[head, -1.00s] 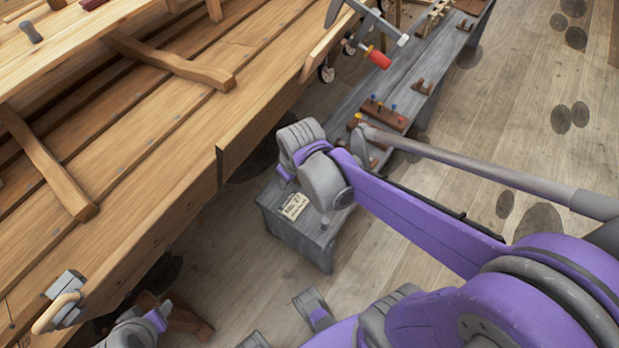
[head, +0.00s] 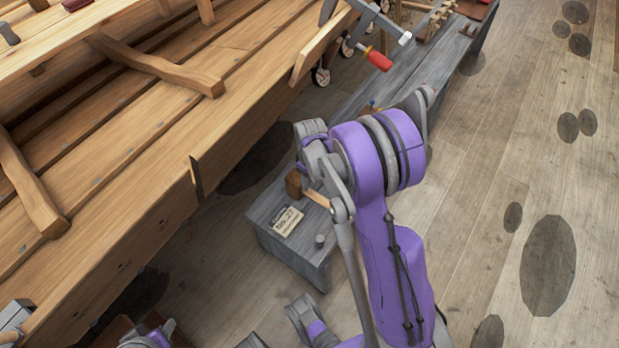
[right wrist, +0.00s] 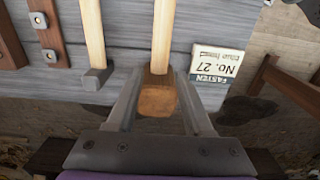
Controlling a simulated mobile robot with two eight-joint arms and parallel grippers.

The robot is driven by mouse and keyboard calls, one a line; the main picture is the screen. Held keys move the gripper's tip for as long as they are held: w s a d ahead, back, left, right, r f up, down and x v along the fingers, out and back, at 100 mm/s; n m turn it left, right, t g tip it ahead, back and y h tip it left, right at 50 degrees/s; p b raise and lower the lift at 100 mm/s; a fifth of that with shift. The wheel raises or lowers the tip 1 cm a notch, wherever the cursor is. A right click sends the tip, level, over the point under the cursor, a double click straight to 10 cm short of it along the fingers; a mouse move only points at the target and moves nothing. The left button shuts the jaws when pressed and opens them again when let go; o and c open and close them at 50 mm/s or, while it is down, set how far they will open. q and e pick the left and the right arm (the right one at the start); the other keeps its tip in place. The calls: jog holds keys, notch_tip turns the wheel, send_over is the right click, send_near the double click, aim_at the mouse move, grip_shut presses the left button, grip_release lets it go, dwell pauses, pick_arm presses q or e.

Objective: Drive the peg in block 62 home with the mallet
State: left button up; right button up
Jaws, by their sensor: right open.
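The mallet shows in the right wrist view as a brown wooden head (right wrist: 158,98) with a pale handle (right wrist: 163,40) running up the picture. It lies on the grey bench (head: 272,238). In the head view its head (head: 293,183) shows below my right wrist. My right gripper (right wrist: 155,110) is open, with one finger on each side of the mallet head; I cannot tell whether they touch it. In the head view the right gripper's fingers are hidden. No block marked 62 and no peg in it can be made out.
A second hammer with a grey head (right wrist: 95,78) lies left of the mallet in the wrist view. A card reading No. 27 (right wrist: 213,72) lies to the right. A brown strip with metal studs (right wrist: 42,30) is farther left. The plank hull (head: 150,230) runs along the bench's left side.

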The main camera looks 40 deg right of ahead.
aim_at(310, 191)
notch_tip(310, 191, down, 8)
jog(key=b, duration=0.4)
jog(key=shift+r, duration=0.25)
jog(key=shift+c, duration=0.3)
grip_shut()
dwell(0.9)
jog(key=shift+r, duration=0.25)
jog(key=shift+r, duration=0.4)
jog(key=shift+r, duration=0.1)
dwell(0.5)
